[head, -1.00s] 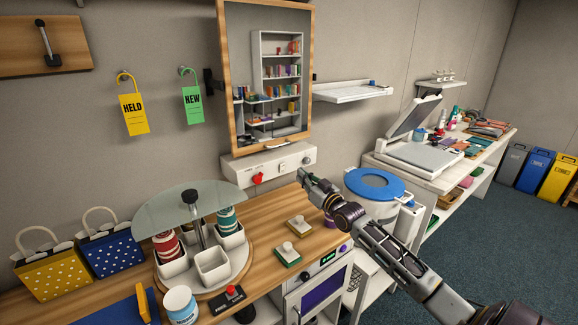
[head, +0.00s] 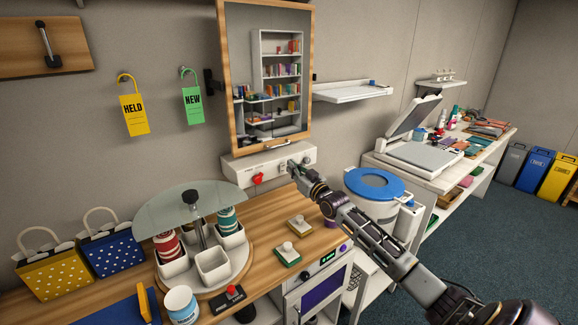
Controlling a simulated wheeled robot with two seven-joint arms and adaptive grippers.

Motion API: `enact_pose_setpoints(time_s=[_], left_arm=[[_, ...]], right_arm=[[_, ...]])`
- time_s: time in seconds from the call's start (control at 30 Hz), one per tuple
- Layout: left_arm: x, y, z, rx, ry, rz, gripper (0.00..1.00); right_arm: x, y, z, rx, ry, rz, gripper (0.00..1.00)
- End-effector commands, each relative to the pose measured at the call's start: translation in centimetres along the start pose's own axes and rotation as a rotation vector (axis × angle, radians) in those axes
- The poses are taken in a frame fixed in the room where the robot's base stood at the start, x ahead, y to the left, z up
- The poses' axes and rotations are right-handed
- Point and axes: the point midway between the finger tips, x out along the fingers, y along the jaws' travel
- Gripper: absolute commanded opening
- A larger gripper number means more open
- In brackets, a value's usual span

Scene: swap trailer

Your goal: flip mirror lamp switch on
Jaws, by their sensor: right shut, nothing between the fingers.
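The mirror (head: 268,70) has a wooden frame and hangs on the wall in the head view. Below it is a white lamp box (head: 240,177) with a red knob (head: 258,179) at its left-middle and small controls on its front. My right gripper (head: 294,164) is shut and empty, with its tips at the right part of the box front. The gripper hides that part of the box, including any switch there. I cannot tell whether the tips touch it. My left gripper is not in view.
A carousel with white cups (head: 214,266) and a glass top (head: 188,208) stands on the wooden counter at left. Two small stamp-like blocks (head: 287,254) lie below my arm. A blue-lidded bin (head: 374,184) is to the right. A white shelf (head: 352,91) juts from the wall.

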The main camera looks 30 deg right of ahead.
Motion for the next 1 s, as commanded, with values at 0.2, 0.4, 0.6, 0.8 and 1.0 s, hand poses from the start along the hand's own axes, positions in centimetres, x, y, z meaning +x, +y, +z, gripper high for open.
enact_pose_setpoints(time_s=[0.2, 0.4, 0.6, 0.8, 1.0], left_arm=[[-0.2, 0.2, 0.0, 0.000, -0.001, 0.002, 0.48], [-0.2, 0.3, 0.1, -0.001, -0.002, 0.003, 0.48], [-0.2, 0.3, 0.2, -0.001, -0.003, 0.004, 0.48], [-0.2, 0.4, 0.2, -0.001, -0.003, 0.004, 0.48], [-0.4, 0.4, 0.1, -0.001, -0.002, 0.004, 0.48]], right_arm=[[1.4, 0.0, -0.1, 0.001, 0.000, 0.000, 0.00], [2.2, 0.0, 0.0, 0.001, 0.000, 0.000, 0.00], [2.4, 0.0, 0.0, 0.000, 0.000, -0.001, 0.00], [2.4, 0.0, 0.0, 0.000, 0.000, -0.001, 0.00], [2.5, 0.0, 0.0, 0.000, -0.004, -0.001, 0.00]])
